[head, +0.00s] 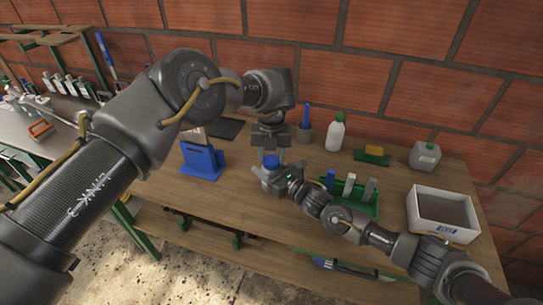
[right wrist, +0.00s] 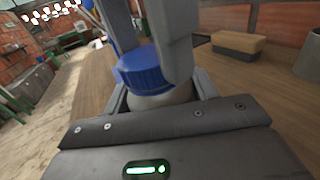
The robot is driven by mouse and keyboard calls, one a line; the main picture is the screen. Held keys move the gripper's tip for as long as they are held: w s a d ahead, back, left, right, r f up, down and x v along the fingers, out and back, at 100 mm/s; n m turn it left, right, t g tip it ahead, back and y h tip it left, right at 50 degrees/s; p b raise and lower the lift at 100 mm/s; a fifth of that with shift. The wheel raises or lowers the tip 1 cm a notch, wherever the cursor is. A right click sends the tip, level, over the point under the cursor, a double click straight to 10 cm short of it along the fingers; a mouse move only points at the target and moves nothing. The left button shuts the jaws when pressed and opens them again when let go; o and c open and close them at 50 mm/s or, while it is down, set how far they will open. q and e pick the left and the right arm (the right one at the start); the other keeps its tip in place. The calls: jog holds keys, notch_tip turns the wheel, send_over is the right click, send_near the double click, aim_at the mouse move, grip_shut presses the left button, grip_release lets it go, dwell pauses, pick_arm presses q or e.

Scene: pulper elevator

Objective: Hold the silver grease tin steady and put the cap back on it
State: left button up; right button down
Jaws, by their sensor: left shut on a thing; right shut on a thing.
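The silver grease tin (head: 261,173) stands upright on the wooden bench; it also shows in the right wrist view (right wrist: 160,98). My right gripper (head: 267,178) comes in low from the right and is shut around the tin's body. The blue cap (head: 271,161) is at the top of the tin, and in the right wrist view (right wrist: 142,68) it appears over the tin's mouth. My left gripper (head: 271,154) points down from above, its fingers shut on either side of the cap. I cannot tell whether the cap is fully seated or only resting there.
A green tray (head: 351,203) with upright items is close right of the tin. A blue holder (head: 203,163) stands to the left. Behind are a white bottle (head: 335,134) and a blue-handled tool in a pot (head: 305,133). A white box (head: 441,232) stands far right.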

pick_arm(q)
jog(key=m, duration=1.1)
jog(key=o, duration=1.1)
jog(key=shift+r, duration=2.25)
jog(key=shift+c, duration=0.5)
